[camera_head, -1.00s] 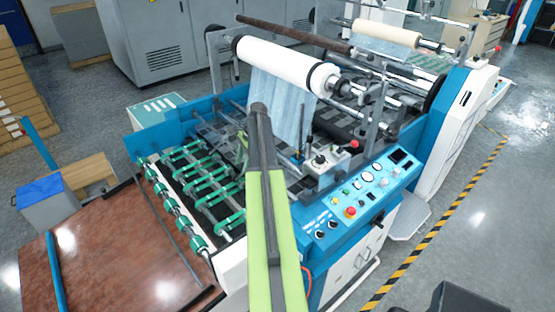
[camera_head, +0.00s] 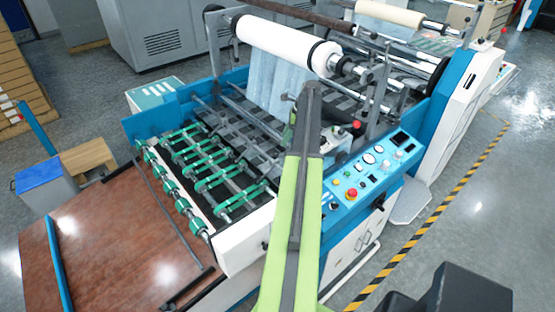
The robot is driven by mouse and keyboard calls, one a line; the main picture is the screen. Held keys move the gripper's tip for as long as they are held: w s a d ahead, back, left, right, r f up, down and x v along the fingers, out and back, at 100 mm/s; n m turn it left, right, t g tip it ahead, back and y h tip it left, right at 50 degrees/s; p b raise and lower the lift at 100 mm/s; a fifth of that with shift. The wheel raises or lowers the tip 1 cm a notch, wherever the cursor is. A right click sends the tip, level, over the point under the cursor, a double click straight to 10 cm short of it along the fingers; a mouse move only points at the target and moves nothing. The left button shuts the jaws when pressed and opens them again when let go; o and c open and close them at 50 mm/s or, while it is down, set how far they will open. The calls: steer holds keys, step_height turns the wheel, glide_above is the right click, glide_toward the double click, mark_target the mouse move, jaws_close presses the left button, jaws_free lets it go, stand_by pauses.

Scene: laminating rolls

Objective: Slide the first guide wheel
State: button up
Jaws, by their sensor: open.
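Several green guide wheels sit on parallel metal bars at the near left end of the laminating machine (camera_head: 238,240). One row of green wheels (camera_head: 183,206) runs along the front shaft beside the brown table. More green wheels (camera_head: 203,185) sit on the bars behind it. I cannot tell which one is the first guide wheel. My light green arm rises from the bottom centre to a grey joint right of the wheels. My gripper is not visible; the arm hides what lies behind it.
A brown table (camera_head: 110,240) adjoins the wheels on the left. A white film roll (camera_head: 285,45) hangs above, with film running down. A blue control panel (camera_head: 372,170) with buttons is right of the arm. Black-yellow floor tape (camera_head: 440,220) runs at right.

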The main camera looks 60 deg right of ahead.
mark_target(275, 155)
steer(key=b+x, duration=0.7)
steer(key=x, duration=0.2)
steer(key=shift+f, duration=0.4)
steer(key=shift+w+a+f+b, duration=0.15)
steer(key=shift+w+f+b, duration=0.1)
steer(key=shift+b, duration=0.25)
steer(key=shift+r, duration=0.1)
jaws_close()
